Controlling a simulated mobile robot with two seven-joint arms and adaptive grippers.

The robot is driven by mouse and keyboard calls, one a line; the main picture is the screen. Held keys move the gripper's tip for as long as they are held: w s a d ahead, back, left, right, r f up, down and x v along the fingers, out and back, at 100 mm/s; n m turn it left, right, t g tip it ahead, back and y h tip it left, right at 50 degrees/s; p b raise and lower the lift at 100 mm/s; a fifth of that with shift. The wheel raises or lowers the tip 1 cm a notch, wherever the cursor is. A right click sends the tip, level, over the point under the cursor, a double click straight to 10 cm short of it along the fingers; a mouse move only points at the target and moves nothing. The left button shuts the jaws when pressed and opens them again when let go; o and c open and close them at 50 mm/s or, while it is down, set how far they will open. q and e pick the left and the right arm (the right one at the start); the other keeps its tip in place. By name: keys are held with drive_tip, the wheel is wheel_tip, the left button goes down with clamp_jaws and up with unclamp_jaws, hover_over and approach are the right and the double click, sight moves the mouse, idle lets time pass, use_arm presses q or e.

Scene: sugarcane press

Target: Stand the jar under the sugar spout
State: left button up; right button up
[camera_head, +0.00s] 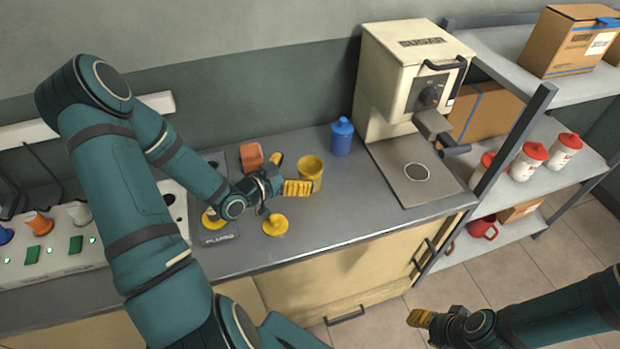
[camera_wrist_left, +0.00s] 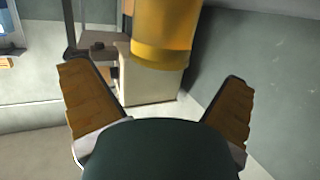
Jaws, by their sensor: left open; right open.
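A yellow open-topped jar (camera_head: 311,172) stands upright on the counter, left of the cream press (camera_head: 410,75). The press's grey spout (camera_head: 435,128) hangs over a base plate (camera_head: 416,190) with a pale-ringed dark circle (camera_head: 417,172); nothing stands on the circle. My left gripper (camera_head: 289,174) is open, just left of the jar, its yellow fingers pointing towards it. In the left wrist view the jar (camera_wrist_left: 164,38) shows ahead of the spread fingers; contact cannot be told. My right gripper (camera_head: 418,318) is open and empty, low at the right, in front of the counter.
A blue lidded jar (camera_head: 341,139) stands behind the yellow jar. A yellow lid-like piece (camera_head: 275,224) and an orange block (camera_head: 251,156) lie near my left gripper. A shelf rack (camera_head: 510,150) with red-capped jars stands right of the press. The counter between jar and plate is clear.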

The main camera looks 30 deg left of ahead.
sight(318, 162)
use_arm(q)
drive_tip(key=x, duration=0.5)
drive_tip(key=shift+s, duration=0.1)
drive_tip(key=c, duration=1.3)
drive_tip(key=shift+r, duration=0.1)
